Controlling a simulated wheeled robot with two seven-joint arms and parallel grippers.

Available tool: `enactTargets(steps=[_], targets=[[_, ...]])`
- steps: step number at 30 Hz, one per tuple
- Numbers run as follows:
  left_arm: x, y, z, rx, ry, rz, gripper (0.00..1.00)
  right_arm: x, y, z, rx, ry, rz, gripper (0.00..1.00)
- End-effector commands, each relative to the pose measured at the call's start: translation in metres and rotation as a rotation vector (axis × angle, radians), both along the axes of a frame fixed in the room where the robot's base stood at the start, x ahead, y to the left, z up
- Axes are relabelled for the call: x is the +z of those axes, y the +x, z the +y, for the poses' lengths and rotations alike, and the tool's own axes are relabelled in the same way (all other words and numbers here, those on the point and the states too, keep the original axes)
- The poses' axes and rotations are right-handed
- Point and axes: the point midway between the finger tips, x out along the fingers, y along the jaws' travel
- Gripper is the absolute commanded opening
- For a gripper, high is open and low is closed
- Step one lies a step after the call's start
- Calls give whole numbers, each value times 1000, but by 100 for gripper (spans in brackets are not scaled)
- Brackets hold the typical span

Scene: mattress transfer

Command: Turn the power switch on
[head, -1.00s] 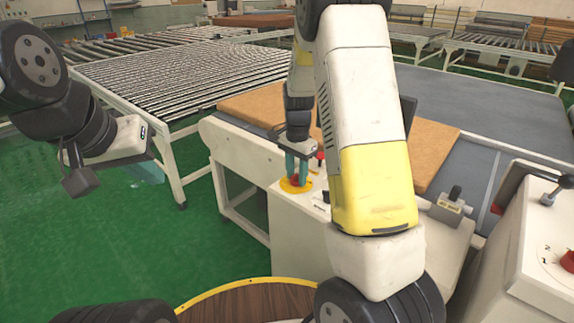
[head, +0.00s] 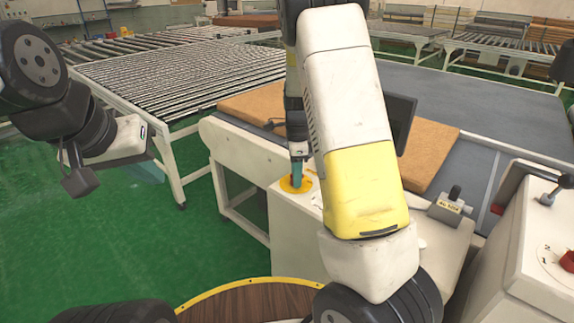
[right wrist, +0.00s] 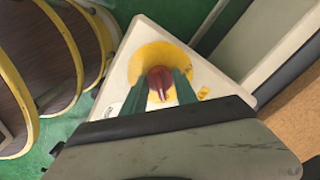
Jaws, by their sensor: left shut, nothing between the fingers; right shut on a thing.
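The power switch is a red knob (right wrist: 160,82) on a round yellow plate (right wrist: 150,58), on top of a white box. In the head view the plate (head: 286,186) shows at the foot of my right gripper, and the knob is mostly hidden. My right gripper (right wrist: 161,88) points down with its teal fingers on either side of the knob, shut on it. It also shows in the head view (head: 297,178), seen nearly edge-on. My left gripper (head: 148,172) is at the left over the green floor, away from the switch, shut and empty.
A roller conveyor (head: 185,75) stands behind at left. A brown mattress-like slab (head: 260,105) lies on the grey table (head: 480,105). A white control box (head: 535,235) with a lever and red knob is at right. A grey-topped device (head: 450,205) stands near my right arm.

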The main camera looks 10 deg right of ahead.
Motion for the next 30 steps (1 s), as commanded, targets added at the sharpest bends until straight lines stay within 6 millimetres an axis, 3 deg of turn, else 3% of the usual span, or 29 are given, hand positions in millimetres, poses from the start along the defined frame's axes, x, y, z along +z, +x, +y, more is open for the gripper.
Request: enactTargets(steps=[17,18,21,30], targets=[[0,0,0,0,0,0,0,0,1,1,-33,1,-2,0],[0,0,0,0,0,0,0,1,1,1,-33,1,-2,38],[0,0,0,0,0,0,0,0,1,1,-32,1,-2,56],[0,0,0,0,0,0,0,1,0,0,-32,0,-1,56]])
